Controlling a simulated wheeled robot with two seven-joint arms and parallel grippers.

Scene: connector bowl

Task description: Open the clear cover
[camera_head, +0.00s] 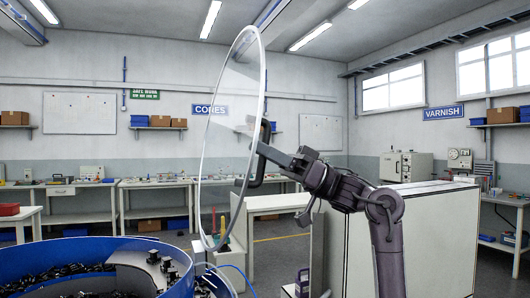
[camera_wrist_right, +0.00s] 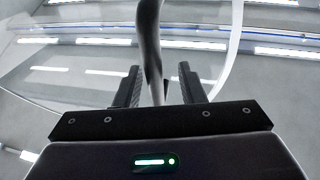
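The clear cover (camera_head: 228,140) is a large round transparent disc with a pale rim. It stands raised and nearly upright at the right edge of the blue bowl (camera_head: 120,250); its rim also shows in the right wrist view (camera_wrist_right: 236,40). A dark handle (camera_head: 252,172) is on its right-hand face. My right gripper (camera_head: 268,152) is at this handle. In the right wrist view the handle (camera_wrist_right: 152,45) passes between the two fingers (camera_wrist_right: 160,85), which stand apart with a visible gap. My left gripper is not in view.
Many small dark connectors (camera_head: 60,280) lie in the bowl. A white cabinet (camera_head: 425,240) stands behind my right arm on the right. Workbenches (camera_head: 150,184) line the back wall. Open air surrounds the raised cover.

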